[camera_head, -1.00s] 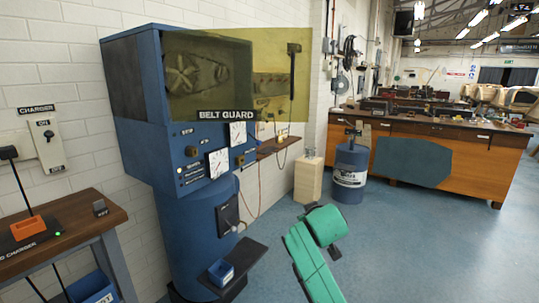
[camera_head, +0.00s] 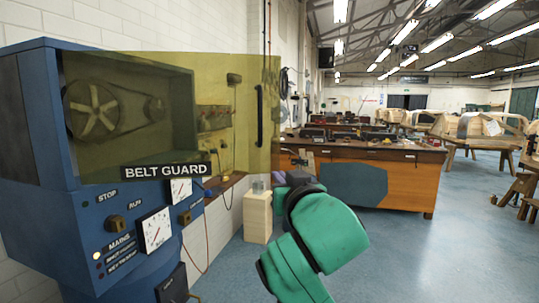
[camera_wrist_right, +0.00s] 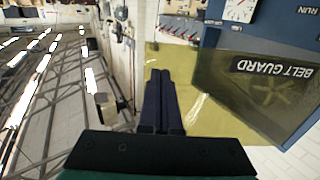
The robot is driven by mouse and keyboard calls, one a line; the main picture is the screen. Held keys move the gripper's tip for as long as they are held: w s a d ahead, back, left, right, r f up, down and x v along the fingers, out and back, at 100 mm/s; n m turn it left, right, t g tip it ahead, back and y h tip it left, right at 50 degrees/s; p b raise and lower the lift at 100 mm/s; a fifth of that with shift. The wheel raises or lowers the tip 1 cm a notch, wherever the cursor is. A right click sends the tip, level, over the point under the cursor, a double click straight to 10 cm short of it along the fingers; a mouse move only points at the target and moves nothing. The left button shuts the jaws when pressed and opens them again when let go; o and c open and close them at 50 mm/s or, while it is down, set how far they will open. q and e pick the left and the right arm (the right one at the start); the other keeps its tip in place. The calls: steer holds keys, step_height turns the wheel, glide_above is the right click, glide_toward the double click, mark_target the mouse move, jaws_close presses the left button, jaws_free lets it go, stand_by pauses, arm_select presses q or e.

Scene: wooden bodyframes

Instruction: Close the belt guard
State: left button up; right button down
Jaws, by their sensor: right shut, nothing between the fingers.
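The belt guard (camera_head: 242,140) is a see-through yellow panel on the blue machine (camera_head: 60,215). It stands open, reaching out to the right past the cabinet. A black upright handle (camera_head: 260,116) sits near its right end. Pulleys and a belt (camera_head: 95,112) show inside the cabinet. My right gripper (camera_head: 297,158) is right of and below the handle, partly hidden by my green arm. In the right wrist view my gripper (camera_wrist_right: 160,75) is shut and empty, with the yellow guard (camera_wrist_right: 190,100) beyond it; contact cannot be told. My left gripper is out of view.
A pale wooden block stand (camera_head: 257,218) is on the floor beyond the machine. A long orange-fronted workbench (camera_head: 400,185) stands behind my right arm. A white brick wall runs behind the machine.

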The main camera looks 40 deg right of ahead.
mark_target(268, 164)
steer(key=p+x, duration=0.3)
steer(key=x, duration=0.4)
steer(key=shift+w+d+r, duration=0.1)
steer(key=shift+w, duration=0.25)
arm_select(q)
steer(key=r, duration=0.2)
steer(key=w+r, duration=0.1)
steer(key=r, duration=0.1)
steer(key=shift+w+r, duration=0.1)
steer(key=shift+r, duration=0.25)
arm_select(e)
steer(key=shift+s, duration=0.15)
